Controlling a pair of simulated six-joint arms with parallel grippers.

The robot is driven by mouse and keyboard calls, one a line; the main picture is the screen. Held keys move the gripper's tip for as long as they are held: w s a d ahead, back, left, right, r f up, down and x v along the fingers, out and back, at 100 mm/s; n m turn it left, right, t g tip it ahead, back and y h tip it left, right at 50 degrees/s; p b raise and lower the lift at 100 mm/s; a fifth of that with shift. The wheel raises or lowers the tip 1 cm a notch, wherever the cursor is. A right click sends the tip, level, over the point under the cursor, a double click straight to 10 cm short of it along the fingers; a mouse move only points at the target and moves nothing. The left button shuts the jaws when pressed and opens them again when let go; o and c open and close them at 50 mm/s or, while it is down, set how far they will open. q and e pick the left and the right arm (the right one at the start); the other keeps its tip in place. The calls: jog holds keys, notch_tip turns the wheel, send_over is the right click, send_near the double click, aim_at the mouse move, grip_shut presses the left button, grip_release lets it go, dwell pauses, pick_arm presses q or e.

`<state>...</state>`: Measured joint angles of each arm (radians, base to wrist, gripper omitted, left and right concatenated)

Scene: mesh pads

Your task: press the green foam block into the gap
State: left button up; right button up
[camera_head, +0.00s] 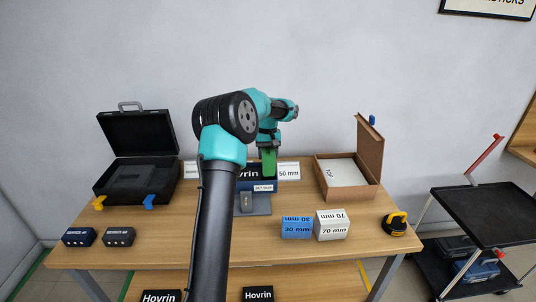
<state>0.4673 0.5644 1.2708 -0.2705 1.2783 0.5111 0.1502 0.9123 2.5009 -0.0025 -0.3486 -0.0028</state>
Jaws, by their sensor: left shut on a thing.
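The green foam block (268,161) is upright in my left gripper (269,146), which is shut on it and points down at the middle back of the table. The block's lower end overlaps a dark blue, labelled fixture (262,186). I cannot tell whether the block is in a gap, touching the fixture or just in front of it. The gap itself cannot be made out. My left arm hides part of the fixture. A white block marked 50 mm (289,171) shows just right of the green one. My right gripper is not in view.
A blue 30 mm block (297,228) and a white 70 mm block (333,225) stand front right, near a yellow-black tool (395,223). An open black case (104,176) is at left, an open cardboard box (372,158) at right. Two small dark boxes (79,237) (119,237) sit front left.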

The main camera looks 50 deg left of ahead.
pick_arm(q)
jog(key=shift+f, duration=2.95)
jog(key=o, duration=1.1)
jog(key=shift+c, duration=0.2)
jog(key=r, duration=0.5)
jog(key=w+a+r, duration=0.1)
jog(key=r, duration=1.1)
jog(key=shift+w+a+r, duration=0.1)
jog(key=shift+w+a, duration=0.15)
jog(key=shift+a, duration=0.1)
